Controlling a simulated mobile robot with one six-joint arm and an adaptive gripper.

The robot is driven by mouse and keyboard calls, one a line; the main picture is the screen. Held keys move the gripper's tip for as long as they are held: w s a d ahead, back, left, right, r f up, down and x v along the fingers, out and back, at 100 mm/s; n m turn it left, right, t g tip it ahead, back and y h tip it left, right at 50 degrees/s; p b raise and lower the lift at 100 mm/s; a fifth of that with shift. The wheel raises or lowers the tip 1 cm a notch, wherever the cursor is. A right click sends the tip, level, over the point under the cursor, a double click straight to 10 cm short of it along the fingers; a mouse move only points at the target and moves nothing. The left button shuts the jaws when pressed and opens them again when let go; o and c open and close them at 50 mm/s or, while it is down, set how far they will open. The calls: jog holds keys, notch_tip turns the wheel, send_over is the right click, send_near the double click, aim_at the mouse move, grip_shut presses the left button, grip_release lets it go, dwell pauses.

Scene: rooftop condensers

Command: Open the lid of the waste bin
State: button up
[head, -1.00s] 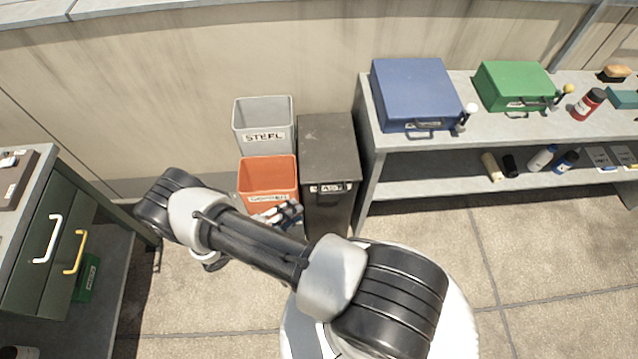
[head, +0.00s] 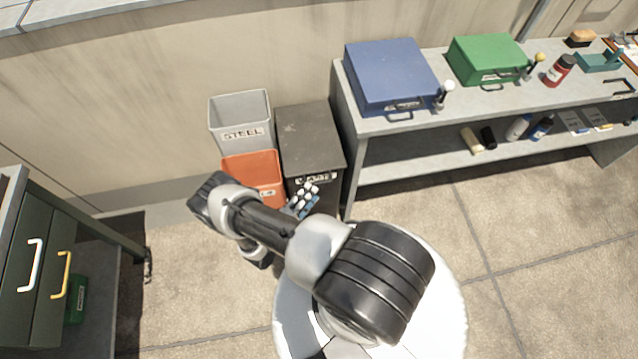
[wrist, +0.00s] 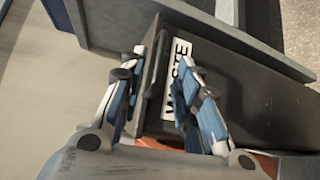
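The waste bin (head: 308,140) is a dark grey box with a flat lid that lies shut. It stands against the wall, between the orange bin and the shelf bench. Its white label (wrist: 180,80) shows between my fingers in the wrist view. A dark bar-like handle (wrist: 153,75) lies beside the label. My gripper (wrist: 160,95) has its two blue-and-white fingers spread apart, with nothing between them that I can see held. In the head view my gripper (head: 301,202) is in front of the bin's front face, just below the label. Whether a fingertip touches the bin is unclear.
A grey STEEL bin (head: 240,118) and an orange bin (head: 262,175) stand close on the left. The bench (head: 400,122) on the right carries a blue case (head: 390,72) and a green case (head: 485,58). A drawer cabinet (head: 35,255) is at left. Floor in front is free.

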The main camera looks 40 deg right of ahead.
aim_at(319, 183)
jog(key=b+x, duration=0.1)
jog(key=x, duration=0.5)
jog(key=shift+w+d, duration=0.1)
jog(key=shift+d, duration=0.15)
grip_shut()
dwell(0.5)
